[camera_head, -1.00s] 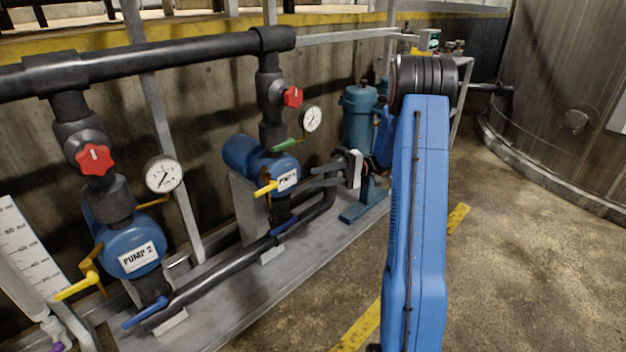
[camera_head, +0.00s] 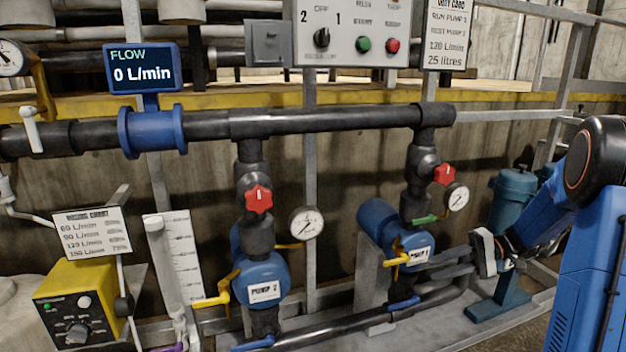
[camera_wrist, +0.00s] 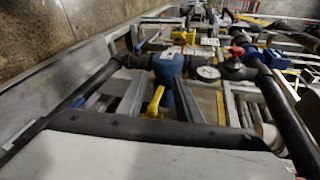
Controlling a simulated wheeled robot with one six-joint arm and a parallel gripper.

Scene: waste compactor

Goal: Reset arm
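My blue arm (camera_head: 590,240) stands at the right edge of the head view, bent at a black joint. My gripper (camera_head: 438,268) is low at its end, pointing left, just right of Pump 1 (camera_head: 412,248) in the picture. Its two grey fingers look apart, with nothing seen between them in the head view. In the wrist view, the two fingers of my gripper (camera_wrist: 160,88) are spread. A yellow valve handle (camera_wrist: 155,101) shows in the gap, seemingly beyond them; contact cannot be told.
Pump 2 (camera_head: 262,280) stands left of Pump 1, with black pipes, red valves and gauges. A control panel (camera_head: 350,32) and a flow display (camera_head: 142,68) reading 0 L/min are above. A yellow box (camera_head: 78,310) is lower left. A teal vessel (camera_head: 512,200) stands close behind the arm.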

